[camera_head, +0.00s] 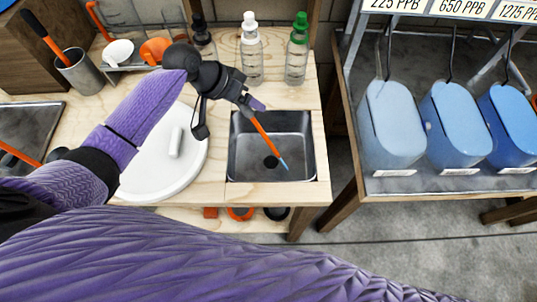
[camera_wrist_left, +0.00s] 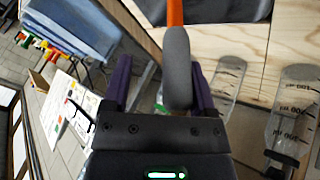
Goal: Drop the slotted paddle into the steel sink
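The slotted paddle (camera_head: 267,137) has a dark grey handle, an orange shaft and a small light blue tip. It slants down over the steel sink (camera_head: 240,155), its tip above the basin near the dark drain. In the left wrist view its grey handle (camera_wrist_left: 178,75) lies between the purple fingers of my left gripper (camera_wrist_left: 160,85), close to one finger and with a clear gap to the other. My left gripper (camera_head: 250,104) is open above the sink's back edge. I cannot see slots in the paddle. My right gripper is out of view.
A round white board (camera_head: 190,172) with a small white cylinder lies left of the sink. Clear bottles (camera_head: 250,52) stand behind it. A metal cup (camera_head: 80,75) holds an orange-handled tool. Blue filter containers (camera_head: 458,130) sit on a rack to the right, across a floor gap.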

